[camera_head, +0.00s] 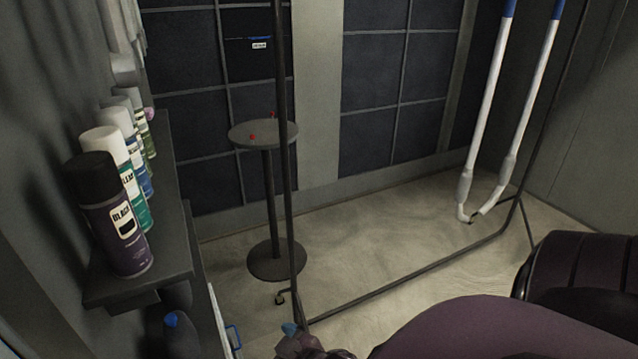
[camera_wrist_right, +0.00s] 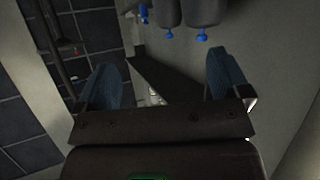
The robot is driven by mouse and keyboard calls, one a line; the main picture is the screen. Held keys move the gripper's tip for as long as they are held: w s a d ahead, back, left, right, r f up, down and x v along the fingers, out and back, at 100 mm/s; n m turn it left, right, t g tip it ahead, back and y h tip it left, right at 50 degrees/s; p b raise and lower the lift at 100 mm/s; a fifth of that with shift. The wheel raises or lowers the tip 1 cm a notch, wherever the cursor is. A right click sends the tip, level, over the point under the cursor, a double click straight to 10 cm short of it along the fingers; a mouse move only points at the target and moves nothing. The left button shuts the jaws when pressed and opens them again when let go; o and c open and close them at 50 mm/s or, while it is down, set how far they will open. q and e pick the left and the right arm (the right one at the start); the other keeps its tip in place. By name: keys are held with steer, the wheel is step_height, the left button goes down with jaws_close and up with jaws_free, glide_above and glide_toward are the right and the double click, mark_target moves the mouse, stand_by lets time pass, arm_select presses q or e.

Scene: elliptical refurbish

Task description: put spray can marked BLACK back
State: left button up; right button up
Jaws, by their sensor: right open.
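The spray can marked BLACK (camera_head: 122,235) stands upright at the near end of the wall shelf (camera_head: 165,262) at the left of the head view. It has a black cap and a dark purple body, and its label faces the room. My right gripper (camera_wrist_right: 163,68) shows in the right wrist view with its two blue-grey fingers spread wide and nothing between them. In the head view only a small part of it seems to show at the bottom edge, below and right of the shelf, apart from the can. My left gripper is in neither view.
Several other cans (camera_head: 128,180) stand in a row behind the BLACK can. Dark containers with blue tips (camera_wrist_right: 170,14) show in the wrist view. A round stand (camera_head: 262,133) with small red items and a thin metal frame (camera_head: 285,180) stand right of the shelf.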

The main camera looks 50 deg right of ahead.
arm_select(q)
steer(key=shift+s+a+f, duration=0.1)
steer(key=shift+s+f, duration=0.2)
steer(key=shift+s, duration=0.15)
arm_select(e)
steer(key=s+d+f+g+h, duration=0.1)
steer(key=s+d+f, duration=0.2)
steer(key=s+f, duration=0.5)
steer(key=shift+s+d+f+g, duration=0.2)
steer(key=shift+s+f+g, duration=0.1)
steer(key=shift+f, duration=0.15)
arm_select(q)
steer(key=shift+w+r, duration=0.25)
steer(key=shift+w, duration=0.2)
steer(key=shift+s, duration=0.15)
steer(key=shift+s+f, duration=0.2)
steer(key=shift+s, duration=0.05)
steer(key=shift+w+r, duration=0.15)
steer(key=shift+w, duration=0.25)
